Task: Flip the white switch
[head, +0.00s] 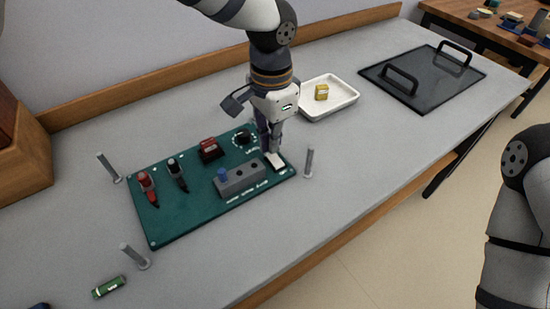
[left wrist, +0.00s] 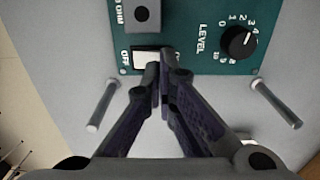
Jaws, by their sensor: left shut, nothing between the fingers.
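The white switch (head: 275,160) sits at the right end of the green panel (head: 185,215), which lies on the grey bench. In the left wrist view the white switch (left wrist: 146,58) shows next to an "OFF" label, partly covered by my fingers. My left gripper (head: 272,150) points down over the switch, shut and empty. In the left wrist view its fingertips (left wrist: 163,75) are together at the switch's right side; I cannot tell whether they touch it. My right gripper is out of view; part of my right arm shows at the right edge.
A white tray (head: 330,97) with a yellow block is behind.

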